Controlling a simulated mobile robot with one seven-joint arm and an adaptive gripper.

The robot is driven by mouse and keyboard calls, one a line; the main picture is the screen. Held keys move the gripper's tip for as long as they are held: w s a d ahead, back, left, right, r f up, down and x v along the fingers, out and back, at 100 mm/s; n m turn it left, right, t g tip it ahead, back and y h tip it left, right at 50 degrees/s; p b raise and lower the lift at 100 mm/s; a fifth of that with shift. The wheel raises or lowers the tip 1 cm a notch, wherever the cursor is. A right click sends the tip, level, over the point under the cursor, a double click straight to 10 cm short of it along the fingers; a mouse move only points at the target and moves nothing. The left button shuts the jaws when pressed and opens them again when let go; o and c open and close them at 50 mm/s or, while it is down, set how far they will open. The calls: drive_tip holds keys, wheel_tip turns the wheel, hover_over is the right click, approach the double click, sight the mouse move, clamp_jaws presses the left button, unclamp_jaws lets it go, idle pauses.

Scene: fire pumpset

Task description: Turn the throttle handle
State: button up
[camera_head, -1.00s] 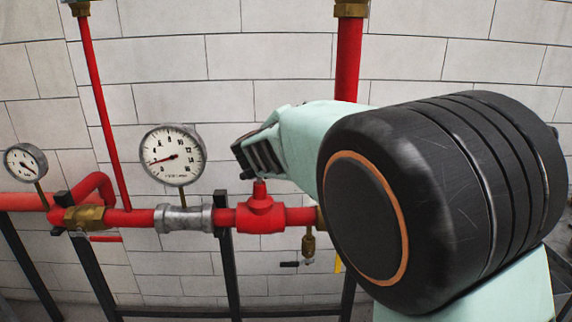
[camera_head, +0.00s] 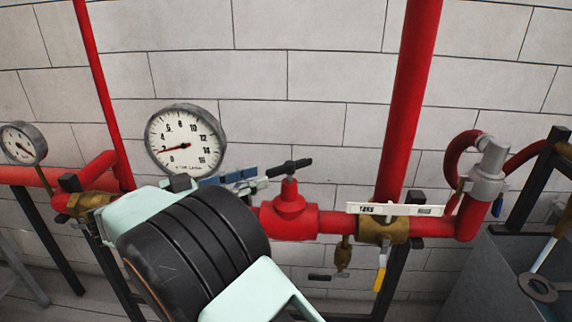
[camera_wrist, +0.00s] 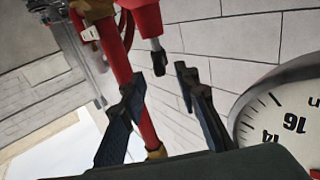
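The throttle handle (camera_head: 289,167) is a small black crossbar on the stem of a red valve (camera_head: 289,212) in the pipe line. In the wrist view the handle (camera_wrist: 158,58) shows at the end of the red valve body (camera_wrist: 147,18), beyond the fingertips and roughly between them. My gripper (camera_head: 256,178) is left of the handle in the head view, at about its height, with blue-black fingers pointing toward it. In the wrist view my gripper (camera_wrist: 158,78) has its two fingers apart with nothing between them. The handle looks apart from the fingers. My arm hides the pipe left of the valve.
A large round gauge (camera_head: 186,140) stands just behind and above my gripper; it is also close at right in the wrist view (camera_wrist: 292,120). A tiled wall lies behind.

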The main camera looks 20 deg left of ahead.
sight(290, 163)
drive_tip(key=p+x, duration=0.1)
drive_tip(key=x, duration=0.9)
clamp_jaws()
